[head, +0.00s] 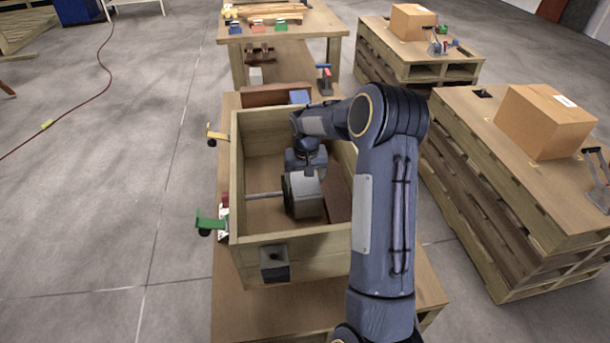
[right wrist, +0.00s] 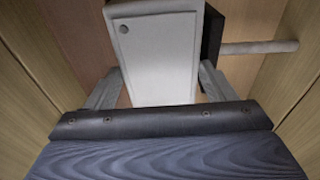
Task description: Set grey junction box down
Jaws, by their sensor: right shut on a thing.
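The grey junction box (head: 307,197) is inside the open wooden crate (head: 290,243), between the fingers of my right gripper (head: 305,172). In the right wrist view, the box (right wrist: 155,50) shows a pale face with a round dark mark, with a grey finger on each side, and my right gripper (right wrist: 157,88) is shut on it. A dark part (right wrist: 212,32) and a grey rod (right wrist: 258,47) lie beside the box on its right in that view. I cannot tell whether the box touches the crate floor. My left gripper is not in view.
Crate walls stand close around my right gripper. A brown piece (head: 338,198) lies inside at the right. A small grey block (head: 275,262) is at the crate's front outside. Green (head: 210,222) and yellow (head: 216,135) clamps stick out left. Cardboard boxes (head: 545,122) stand on pallets at right.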

